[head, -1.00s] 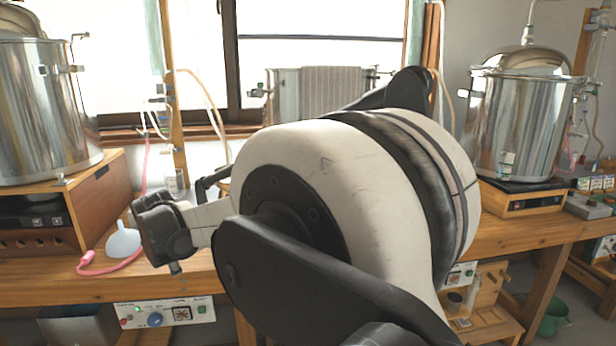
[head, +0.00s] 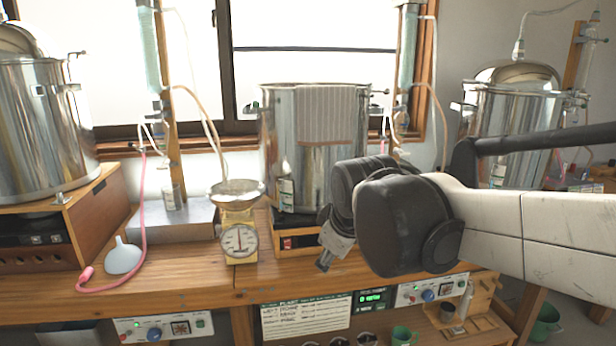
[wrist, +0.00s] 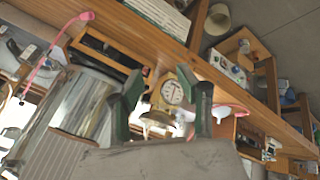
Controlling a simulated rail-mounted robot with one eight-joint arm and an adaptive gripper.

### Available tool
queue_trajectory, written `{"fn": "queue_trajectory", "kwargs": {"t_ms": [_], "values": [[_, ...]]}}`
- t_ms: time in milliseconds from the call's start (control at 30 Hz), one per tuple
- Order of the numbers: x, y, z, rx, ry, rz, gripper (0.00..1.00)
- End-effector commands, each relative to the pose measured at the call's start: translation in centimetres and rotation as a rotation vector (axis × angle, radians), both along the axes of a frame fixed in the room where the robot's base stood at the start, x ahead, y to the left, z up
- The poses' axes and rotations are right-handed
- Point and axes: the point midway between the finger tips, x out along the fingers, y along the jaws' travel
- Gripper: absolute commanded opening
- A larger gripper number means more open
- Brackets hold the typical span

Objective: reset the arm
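My arm reaches in from the right in the head view, its dark wrist in front of the middle steel pot (head: 285,150). Part of my gripper shows there as a small grey piece above the bench (head: 130,290), too small to judge. In the wrist view, my gripper (wrist: 169,84) has two green and dark fingers standing well apart. No object is clearly held between them. The yellow dial scale (wrist: 172,94) shows beyond the gap, in a tilted, roughly upside-down view.
The dial scale (head: 239,240) with a metal pan stands left of my wrist. A white funnel (head: 123,257) and pink hose (head: 142,215) lie farther left. Large steel pots stand left (head: 45,130) and right (head: 510,120). Glassware on a wooden post (head: 168,110) rises behind.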

Motion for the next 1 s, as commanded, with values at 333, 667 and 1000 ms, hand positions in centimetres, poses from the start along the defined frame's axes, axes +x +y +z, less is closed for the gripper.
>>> {"fn": "queue_trajectory", "kwargs": {"t_ms": [333,667,1000], "values": [[-9.3,-9.5,-0.1,0.207,0.014,-0.412,0.35],[-16.5,-14.5,-2.6,0.38,0.011,-0.734,0.35],[-17.9,-15.2,-3.5,0.422,0.009,-0.806,0.35]]}}
